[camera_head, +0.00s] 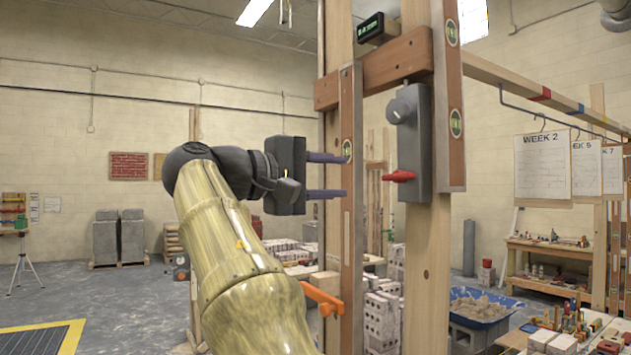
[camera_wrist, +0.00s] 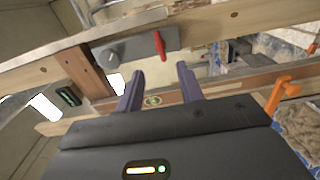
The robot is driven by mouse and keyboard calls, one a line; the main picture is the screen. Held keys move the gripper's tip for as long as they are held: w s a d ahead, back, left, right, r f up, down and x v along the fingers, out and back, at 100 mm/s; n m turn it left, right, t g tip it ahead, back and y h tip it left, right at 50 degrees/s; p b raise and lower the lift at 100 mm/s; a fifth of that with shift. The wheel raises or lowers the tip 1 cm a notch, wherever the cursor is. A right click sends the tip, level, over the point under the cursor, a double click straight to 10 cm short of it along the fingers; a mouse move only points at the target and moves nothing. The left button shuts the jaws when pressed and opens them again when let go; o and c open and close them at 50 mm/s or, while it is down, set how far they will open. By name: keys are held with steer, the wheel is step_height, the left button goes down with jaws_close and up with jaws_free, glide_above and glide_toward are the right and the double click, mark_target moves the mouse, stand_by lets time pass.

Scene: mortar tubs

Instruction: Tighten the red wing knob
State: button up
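The red wing knob (camera_head: 398,176) sits low on a grey box (camera_head: 415,130) fixed to an upright wooden post. In the head view its wing lies roughly level. In the wrist view the red wing knob (camera_wrist: 160,45) is just beyond the fingertips, roughly between their lines. My gripper (camera_head: 342,175) is left of the knob, its two purple fingers apart and pointing right toward it, one above the other. In the wrist view my gripper (camera_wrist: 160,72) is open with nothing between the fingers. A gap shows between fingertips and knob.
A round grey dial (camera_head: 402,104) is above the knob. A wooden level (camera_head: 349,180) stands upright by my fingertips. An orange lever (camera_head: 322,298) sticks out below. A small display (camera_head: 370,27) is mounted higher. A blue tub (camera_head: 480,306) stands at right.

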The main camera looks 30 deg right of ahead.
steer(key=a, duration=0.3)
steer(key=shift+s, duration=0.1)
steer(key=shift+d, duration=0.1)
